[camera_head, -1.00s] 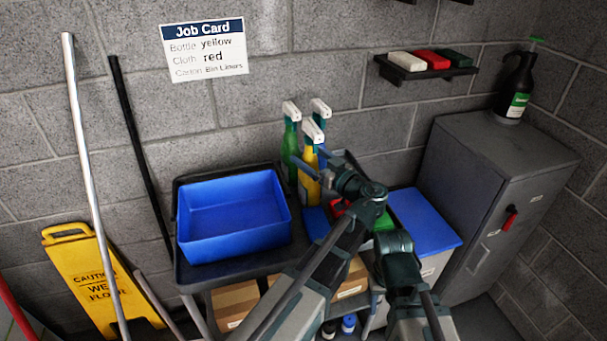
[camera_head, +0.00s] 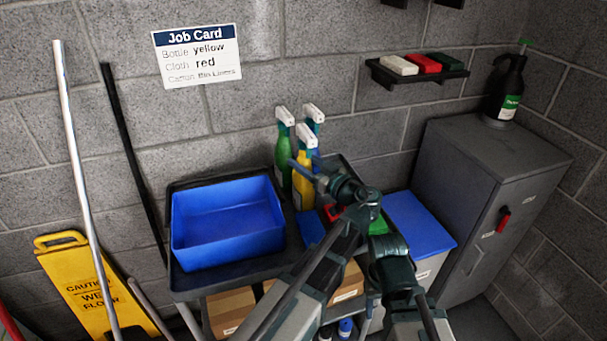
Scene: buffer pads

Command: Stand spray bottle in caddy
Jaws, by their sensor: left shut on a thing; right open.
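The yellow spray bottle (camera_head: 302,195), with a white spray head, stands upright at the back of the cart top, in front of the other bottles. My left gripper (camera_head: 306,172) is shut on its upper body, with one finger across its front. The open blue bin (camera_head: 228,247) on the cart, the likely caddy, is empty and left of the bottle. My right gripper (camera_head: 383,240) is low and to the right, near a green cloth (camera_head: 378,225); its fingers are mostly hidden by its own wrist.
A green spray bottle (camera_head: 283,160) and another bottle with a white head (camera_head: 314,112) stand close by. A red cloth (camera_head: 331,212) is partly hidden by my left arm. A blue-topped box (camera_head: 420,222) and grey cabinet (camera_head: 490,180) are to the right.

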